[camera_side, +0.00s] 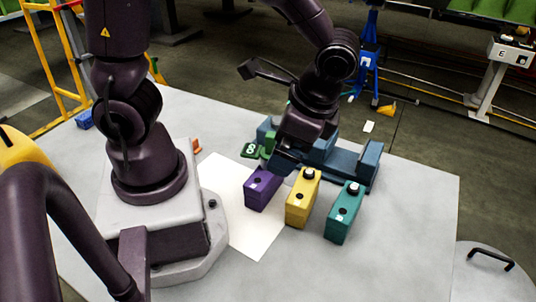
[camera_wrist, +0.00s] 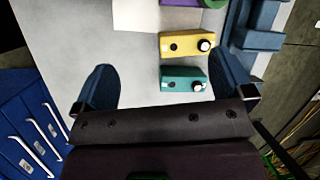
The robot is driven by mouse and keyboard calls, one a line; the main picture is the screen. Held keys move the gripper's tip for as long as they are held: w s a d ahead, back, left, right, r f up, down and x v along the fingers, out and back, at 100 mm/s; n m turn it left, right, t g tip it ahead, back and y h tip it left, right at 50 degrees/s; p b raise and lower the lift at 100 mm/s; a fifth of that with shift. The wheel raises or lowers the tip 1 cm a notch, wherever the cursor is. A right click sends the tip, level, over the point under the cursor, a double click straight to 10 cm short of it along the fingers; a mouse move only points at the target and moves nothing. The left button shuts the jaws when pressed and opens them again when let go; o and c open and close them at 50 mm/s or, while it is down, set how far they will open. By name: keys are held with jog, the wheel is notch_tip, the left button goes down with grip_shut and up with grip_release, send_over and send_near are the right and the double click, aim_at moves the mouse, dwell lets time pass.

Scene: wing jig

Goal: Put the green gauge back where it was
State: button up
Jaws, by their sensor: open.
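Three block gauges stand in a row on the table: a purple one (camera_side: 262,189), a yellow one (camera_side: 302,198) and a teal-green one (camera_side: 344,212). The yellow and teal-green ones each show a dark-and-white knob on top. In the wrist view the teal-green gauge (camera_wrist: 180,86) and yellow gauge (camera_wrist: 183,45) appear between my fingers. A small green piece with a white mark (camera_side: 251,150) lies behind the purple gauge; I cannot tell whether it is a gauge. My gripper (camera_side: 287,158) is open and empty, above and behind the row, partly hiding the blue jig.
The blue jig (camera_side: 352,162) runs behind the gauges, with upright blocks at its ends. A white sheet (camera_side: 240,222) lies left of the row. The table (camera_side: 410,220) is clear to the right. Blue drawers (camera_wrist: 30,135) show at the left in the wrist view.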

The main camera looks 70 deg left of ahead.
aim_at(262, 148)
jog(key=w+f+m+y, duration=0.1)
jog(key=f+m+y, duration=0.2)
jog(key=w+f+m+y, duration=0.1)
jog(key=f+m+y, duration=0.1)
jog(key=f+y, duration=0.1)
jog(key=w+f+m+g+y, duration=0.1)
jog(key=f+m+y, duration=0.1)
jog(key=m+y, duration=0.1)
jog(key=shift+w+f+m, duration=0.25)
jog(key=shift+f+m, duration=0.05)
jog(key=shift+f, duration=0.1)
jog(key=shift+a+r+y, duration=0.1)
jog(key=shift+a+y, duration=0.3)
jog(key=x, duration=1.2)
jog(key=shift+s+a+f, duration=0.1)
jog(key=shift+s+f, duration=0.05)
jog(key=shift+f, duration=0.1)
jog(key=c, duration=1.7)
jog(key=shift+r, duration=0.15)
